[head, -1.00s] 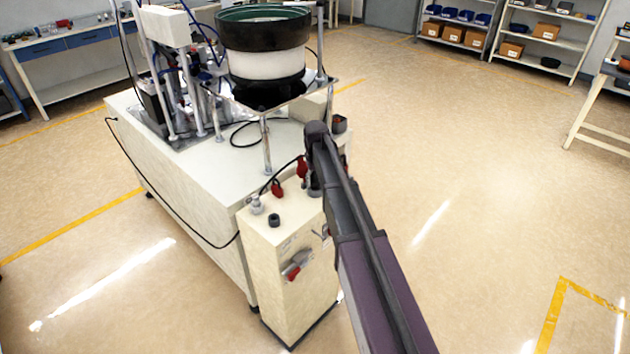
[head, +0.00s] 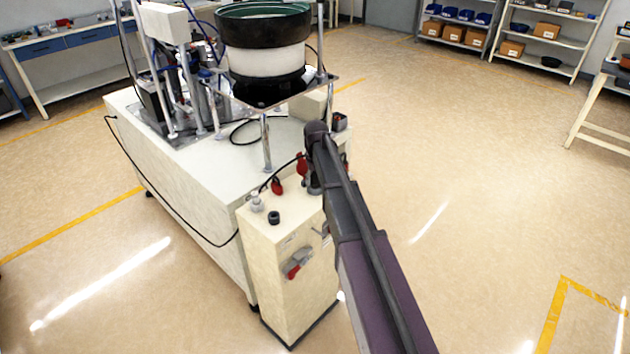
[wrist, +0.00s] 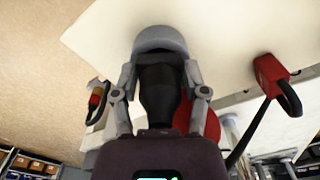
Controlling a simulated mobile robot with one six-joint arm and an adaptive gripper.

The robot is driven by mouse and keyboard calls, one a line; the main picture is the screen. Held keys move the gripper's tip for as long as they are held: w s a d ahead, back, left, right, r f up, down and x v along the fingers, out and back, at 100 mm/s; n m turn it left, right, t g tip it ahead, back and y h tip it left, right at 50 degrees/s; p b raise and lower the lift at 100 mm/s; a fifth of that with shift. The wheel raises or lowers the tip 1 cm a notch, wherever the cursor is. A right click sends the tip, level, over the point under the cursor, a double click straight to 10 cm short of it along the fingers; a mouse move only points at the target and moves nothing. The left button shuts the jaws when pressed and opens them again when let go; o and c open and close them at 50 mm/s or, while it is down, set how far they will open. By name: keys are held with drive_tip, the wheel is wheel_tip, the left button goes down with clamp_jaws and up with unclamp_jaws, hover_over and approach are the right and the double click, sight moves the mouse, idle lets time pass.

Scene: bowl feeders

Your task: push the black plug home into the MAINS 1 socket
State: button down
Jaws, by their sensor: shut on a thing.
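The black plug (wrist: 160,95) is in the wrist view, between the two fingers of my gripper (wrist: 160,76). The fingers are shut on its sides. Its far end meets a grey round collar (wrist: 160,40) against the pale cabinet face; I cannot tell how deep it sits. A red round part (wrist: 190,117) shows behind the plug on the right. No MAINS 1 label is readable.
A red connector with a black cable (wrist: 270,75) is right of the plug in the wrist view. In the head view, the cabinet has a red-handled switch (head: 297,263) and a black knob (head: 274,217). The bowl feeder (head: 265,60) stands behind.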

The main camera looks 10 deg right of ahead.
unclamp_jaws()
idle(0.4)
idle(0.4)
drive_tip(key=shift+w+r+p, duration=0.1)
drive_tip(key=shift+r+p, duration=3.5)
drive_tip(key=shift+r+p, duration=2)
